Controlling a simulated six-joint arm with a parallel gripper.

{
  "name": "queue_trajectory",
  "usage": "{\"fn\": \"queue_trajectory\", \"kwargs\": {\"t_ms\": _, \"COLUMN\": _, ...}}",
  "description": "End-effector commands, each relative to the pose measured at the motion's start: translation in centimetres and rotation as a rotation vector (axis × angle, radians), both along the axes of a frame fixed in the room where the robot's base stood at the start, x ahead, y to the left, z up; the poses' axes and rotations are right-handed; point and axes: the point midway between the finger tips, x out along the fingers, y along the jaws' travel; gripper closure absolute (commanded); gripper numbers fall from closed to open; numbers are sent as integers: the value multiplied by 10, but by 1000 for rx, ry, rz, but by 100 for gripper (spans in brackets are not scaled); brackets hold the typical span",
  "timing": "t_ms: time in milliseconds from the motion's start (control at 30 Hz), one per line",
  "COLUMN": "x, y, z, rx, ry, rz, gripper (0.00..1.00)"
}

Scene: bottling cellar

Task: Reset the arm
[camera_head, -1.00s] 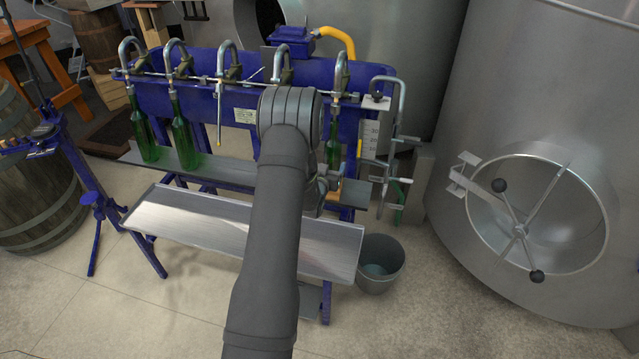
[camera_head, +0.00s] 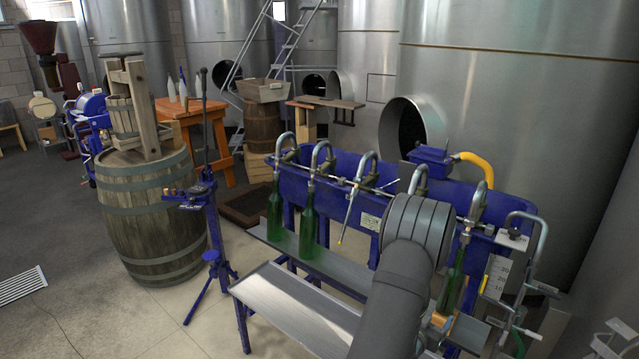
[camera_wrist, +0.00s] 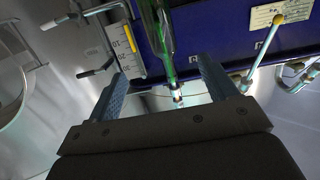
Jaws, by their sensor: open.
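My gripper (camera_wrist: 160,68) is open, with its two fingers apart in the wrist view. A green bottle (camera_wrist: 157,30) shows between and beyond the fingers, neck toward the bottom of that picture; the jaws are not closed on it. In the head view my arm stands in front of the blue bottle filler (camera_head: 345,180) and hides most of the gripper. A green bottle (camera_head: 452,283) stands just right of my arm under a filler spout. Two more green bottles, one at far left (camera_head: 275,212) and one beside it (camera_head: 308,225), stand under the left spouts.
A metal drip tray (camera_head: 290,305) lies in front of the filler. A blue stand (camera_head: 210,255) and a wooden barrel (camera_head: 150,225) are to the left. Large steel tanks (camera_head: 520,90) stand behind. Floor at lower left is open.

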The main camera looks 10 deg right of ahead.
Motion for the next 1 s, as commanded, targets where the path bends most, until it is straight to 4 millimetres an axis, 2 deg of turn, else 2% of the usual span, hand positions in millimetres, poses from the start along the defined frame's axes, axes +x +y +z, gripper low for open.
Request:
{"fn": "queue_trajectory", "kwargs": {"t_ms": 267, "x": 13, "y": -14, "z": -2, "rx": -1, "ry": -2, "rz": 0, "gripper": 22}}
{"fn": "queue_trajectory", "kwargs": {"t_ms": 1000, "x": 105, "y": -108, "z": -22, "rx": 1, "ry": -1, "rz": -1, "gripper": 22}}
